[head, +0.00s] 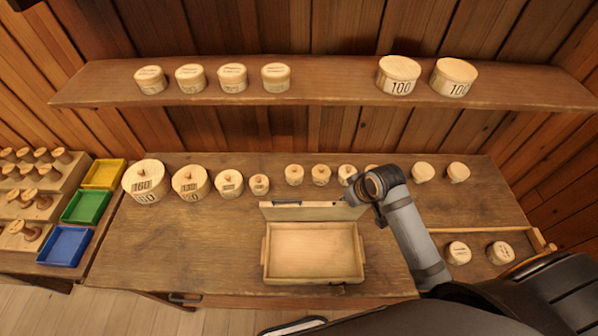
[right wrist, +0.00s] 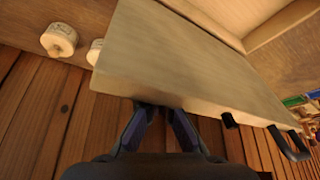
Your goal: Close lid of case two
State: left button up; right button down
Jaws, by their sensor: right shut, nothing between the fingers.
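The pale wooden case (head: 314,280) sits on the workbench, its shallow inside empty. Its lid (head: 312,213) stands raised along the back edge, with a dark handle (head: 287,203) at its top left. In the right wrist view the lid (right wrist: 180,62) fills the middle, and the dark handle (right wrist: 290,145) shows at the lower right. My right gripper (right wrist: 160,108) is shut and empty, its fingertips right at the lid's edge; I cannot tell if they touch. In the head view it (head: 358,190) is at the lid's right end, partly hidden by my arm. My left gripper is not in view.
Several round wooden boxes (head: 229,183) stand in a row behind the case. More lidded boxes (head: 399,75) stand on the shelf (head: 330,80) above. Yellow, green and blue trays (head: 88,206) and spools lie at the left. The bench (head: 190,250) left of the case is clear.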

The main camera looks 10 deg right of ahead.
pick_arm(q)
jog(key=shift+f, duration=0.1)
pick_arm(e)
jog(key=shift+s+f, duration=0.2)
jog(key=shift+f, duration=0.2)
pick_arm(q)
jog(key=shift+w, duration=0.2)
pick_arm(e)
notch_tip(320, 180, up, 8)
jog(key=w, duration=0.1)
jog(key=shift+d, duration=0.15)
jog(key=shift+s+r, duration=0.1)
jog(key=shift+r, duration=0.05)
